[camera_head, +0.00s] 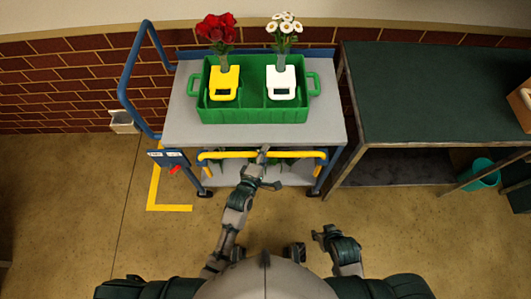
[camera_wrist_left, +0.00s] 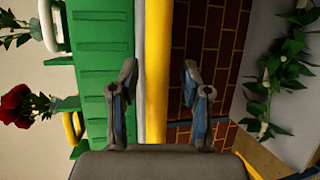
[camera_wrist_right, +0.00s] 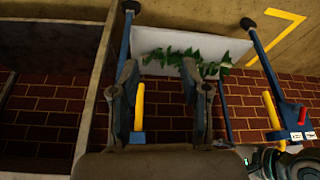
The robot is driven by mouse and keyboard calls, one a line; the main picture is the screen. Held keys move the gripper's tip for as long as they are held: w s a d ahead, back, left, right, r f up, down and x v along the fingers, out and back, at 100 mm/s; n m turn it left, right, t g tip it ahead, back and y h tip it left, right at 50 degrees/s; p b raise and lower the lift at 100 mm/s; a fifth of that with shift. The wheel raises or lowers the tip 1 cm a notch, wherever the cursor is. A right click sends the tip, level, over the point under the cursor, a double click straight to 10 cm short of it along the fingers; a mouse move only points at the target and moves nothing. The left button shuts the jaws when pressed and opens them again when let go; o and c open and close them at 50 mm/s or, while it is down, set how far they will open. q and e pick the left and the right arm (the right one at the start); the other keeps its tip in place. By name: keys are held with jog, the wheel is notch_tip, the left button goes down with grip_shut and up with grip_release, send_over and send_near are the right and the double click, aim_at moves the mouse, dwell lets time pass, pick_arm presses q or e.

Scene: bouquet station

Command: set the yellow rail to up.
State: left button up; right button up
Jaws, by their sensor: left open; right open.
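The yellow rail (camera_head: 230,154) runs level across the front of the cart, along the near edge of its grey top. Whether it is raised or lowered is hard to tell from above. My left gripper (camera_head: 263,153) is at the middle of the rail. In the left wrist view the yellow rail (camera_wrist_left: 157,60) passes between its open fingers, with space on both sides. My right gripper (camera_wrist_right: 158,75) is open and empty in the right wrist view, facing the cart's lower part from a distance. Two yellow bars, one of them (camera_wrist_right: 272,118) by the side box, show there.
A green crate (camera_head: 255,116) on the cart holds red flowers (camera_head: 217,27) and white flowers (camera_head: 285,24) in yellow and white holders. Leafy stems lie on the lower shelf. A blue handle (camera_head: 124,85) rises at left. A dark table (camera_head: 430,90) stands at right.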

pick_arm(q)
jog(key=shift+a, duration=0.35)
jog(key=c, duration=0.7)
jog(key=shift+d, duration=0.1)
grip_shut()
jog(key=shift+s+d, duration=0.1)
jog(key=shift+d, duration=0.05)
pick_arm(e)
jog(key=shift+a, duration=0.1)
